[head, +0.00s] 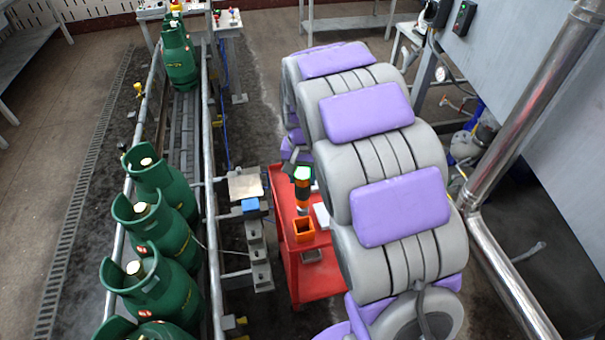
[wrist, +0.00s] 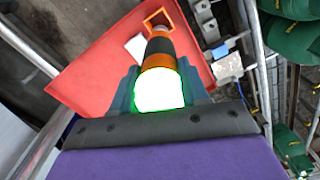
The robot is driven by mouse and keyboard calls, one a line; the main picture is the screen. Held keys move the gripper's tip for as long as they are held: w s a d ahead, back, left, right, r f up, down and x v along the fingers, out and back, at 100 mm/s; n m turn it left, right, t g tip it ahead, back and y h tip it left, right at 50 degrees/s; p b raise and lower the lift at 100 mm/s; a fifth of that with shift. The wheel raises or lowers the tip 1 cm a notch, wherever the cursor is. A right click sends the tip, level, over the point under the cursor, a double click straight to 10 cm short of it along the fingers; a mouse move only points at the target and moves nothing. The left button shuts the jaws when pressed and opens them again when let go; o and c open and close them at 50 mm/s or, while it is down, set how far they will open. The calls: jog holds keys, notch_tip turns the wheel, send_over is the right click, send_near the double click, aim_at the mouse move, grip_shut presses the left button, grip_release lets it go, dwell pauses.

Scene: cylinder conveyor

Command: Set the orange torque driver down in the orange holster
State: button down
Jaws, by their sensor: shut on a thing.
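The orange and black torque driver (head: 302,194) has a glowing green-rimmed end at its top and hangs roughly upright in the head view. My gripper (head: 297,166) is shut on it near the top, mostly hidden behind my arm. In the wrist view my gripper (wrist: 160,88) clasps the driver (wrist: 158,60) from both sides, with its bright end towards the camera. The orange holster (head: 303,228) is an open square box on the red cart, just below the driver's lower end. It shows as a square rim (wrist: 158,20) beyond the driver in the wrist view. I cannot tell whether the tip is inside it.
The red cart (head: 280,210) holds a white item (head: 321,215) beside the holster and a grey tray (head: 311,256) on a lower level. Green gas cylinders (head: 160,185) stand along the conveyor at left. A steel pipe (head: 520,120) slants at right.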

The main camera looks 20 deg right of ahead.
aim_at(304, 199)
jog(key=shift+d+r+p, duration=0.2)
jog(key=shift+d+p, duration=0.05)
jog(key=shift+p, duration=0.05)
jog(key=shift+a+f, duration=0.15)
jog(key=shift+f, duration=1.65)
jog(key=shift+f+b, duration=0.3)
jog(key=shift+f, duration=0.45)
jog(key=shift+r+p, duration=0.1)
jog(key=shift+p, duration=0.4)
jog(key=shift+f+b, duration=0.3)
jog(key=shift+f, duration=2.6)
